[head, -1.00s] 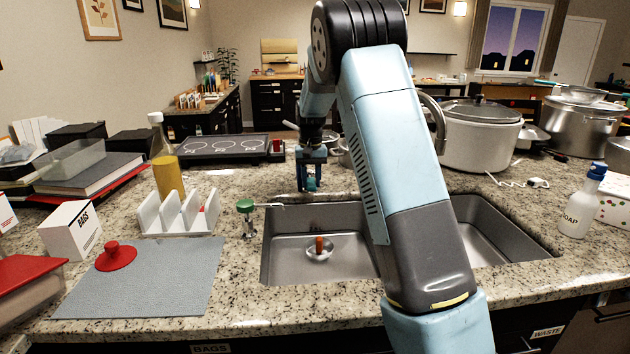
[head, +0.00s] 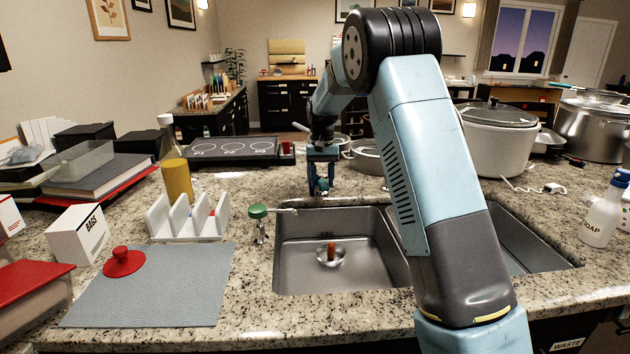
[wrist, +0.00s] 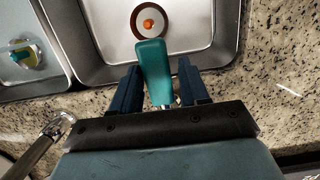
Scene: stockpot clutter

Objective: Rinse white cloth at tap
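My gripper (head: 321,188) hangs over the counter just behind the left sink basin (head: 300,262). In the wrist view its dark fingers (wrist: 160,88) sit either side of a teal handle-like thing (wrist: 153,68), which appears gripped. A silver pipe-like fitting, seemingly the tap (wrist: 52,128), shows at lower left in the wrist view; the arm hides that area in the head view. I cannot make out a white cloth for certain. A pale, yellow and green thing (wrist: 27,56) lies in the other basin, too small to identify.
An orange-topped round metal piece (head: 331,256) sits in the left basin. A green-topped fixture with a spout (head: 258,213) stands left of the sink. A white rack (head: 188,222) and grey mat (head: 155,285) lie left. A soap bottle (head: 602,215) stands far right.

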